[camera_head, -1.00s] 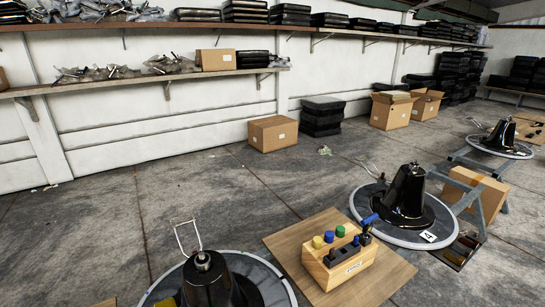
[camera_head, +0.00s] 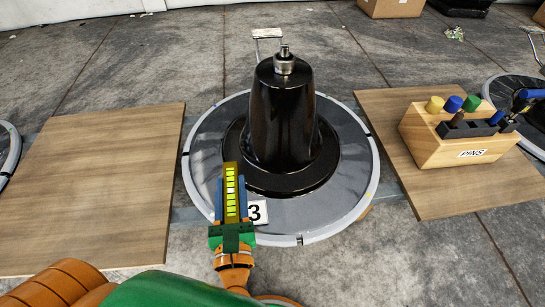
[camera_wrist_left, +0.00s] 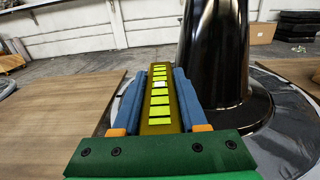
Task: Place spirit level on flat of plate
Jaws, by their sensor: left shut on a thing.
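The spirit level (camera_head: 231,182) is a narrow yellow-olive bar with bright segments. My left gripper (camera_head: 231,190) is shut on it, with blue fingers along both its sides. It also shows between the fingers in the left wrist view (camera_wrist_left: 158,98). The plate (camera_head: 335,205) is a round grey disc with a pale rim, under a glossy black cone (camera_head: 283,115) with a metal stud on top. The level overlaps the plate's front-left part in the head view, left of the cone. I cannot tell whether it touches the plate. My right gripper is not in view.
A wooden board (camera_head: 90,185) lies to the left. Another board (camera_head: 445,195) at the right carries a wooden PINS block (camera_head: 455,145) with coloured pegs. Concrete floor shows in front and behind.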

